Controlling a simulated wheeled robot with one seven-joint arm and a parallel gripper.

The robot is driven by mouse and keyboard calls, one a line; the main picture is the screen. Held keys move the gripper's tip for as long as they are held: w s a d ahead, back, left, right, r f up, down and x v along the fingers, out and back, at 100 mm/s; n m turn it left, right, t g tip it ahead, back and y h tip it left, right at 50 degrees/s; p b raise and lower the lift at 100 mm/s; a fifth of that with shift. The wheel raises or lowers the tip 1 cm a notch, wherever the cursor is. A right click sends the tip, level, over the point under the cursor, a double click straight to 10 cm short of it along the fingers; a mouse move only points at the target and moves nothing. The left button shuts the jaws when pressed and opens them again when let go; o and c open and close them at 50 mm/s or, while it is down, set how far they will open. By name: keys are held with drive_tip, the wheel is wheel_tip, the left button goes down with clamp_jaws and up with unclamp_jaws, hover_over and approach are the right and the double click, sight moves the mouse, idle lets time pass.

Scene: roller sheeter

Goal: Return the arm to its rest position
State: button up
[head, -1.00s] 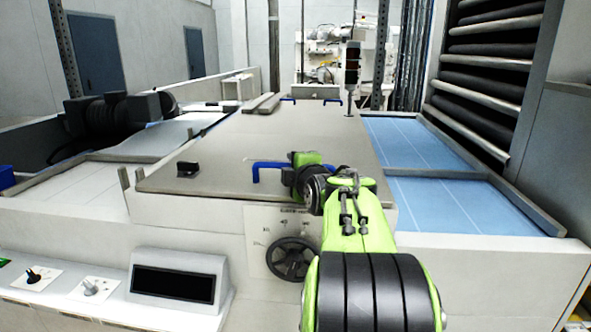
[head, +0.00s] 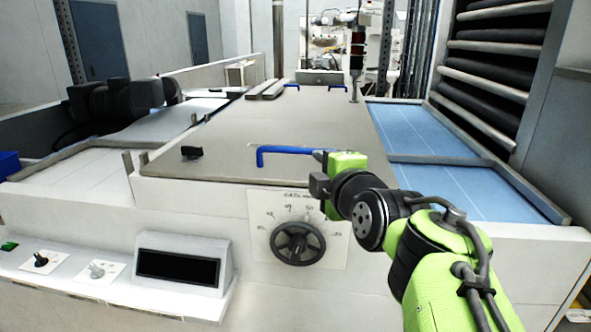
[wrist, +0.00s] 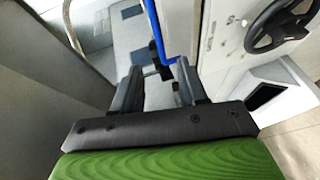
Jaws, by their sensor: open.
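My arm reaches in from the lower right of the head view, green and black. My gripper (head: 320,187) is at the front edge of the grey cover, by the right end of a blue handle (head: 285,150). In the wrist view my gripper (wrist: 162,88) has its two dark fingers apart, with nothing held between them. The blue handle (wrist: 157,32) shows beyond the fingertips there. I cannot tell whether a finger touches it. The handle's right end is partly hidden behind my gripper in the head view.
A black handwheel (head: 298,242) with a dial plate is on the machine front below my gripper. A display box (head: 180,265) and knobs stand at the left. The flat grey cover (head: 270,125) lies behind, with blue panels (head: 430,135) to the right.

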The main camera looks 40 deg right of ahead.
idle(0.3)
drive_tip(key=s+a+f+m+g+y+p, duration=0.1)
drive_tip(key=a+f+m+g+y+p, duration=0.15)
drive_tip(key=a, duration=0.65)
drive_tip(key=a+f+m+g+y+p, duration=0.1)
drive_tip(key=a+f+m+y+p, duration=0.25)
drive_tip(key=a, duration=0.55)
drive_tip(key=s+a+f+m+g+p, duration=0.1)
drive_tip(key=s+a+f+m+g, duration=0.1)
drive_tip(key=s, duration=0.3)
drive_tip(key=s+a+f+m+g+y+p, duration=0.1)
drive_tip(key=s+a+f+m+g+p, duration=0.1)
drive_tip(key=s+a+f+m+g, duration=0.1)
drive_tip(key=shift+s+a+f, duration=0.15)
drive_tip(key=shift+s+a, duration=0.55)
drive_tip(key=shift+s, duration=0.15)
drive_tip(key=shift+c, duration=0.2)
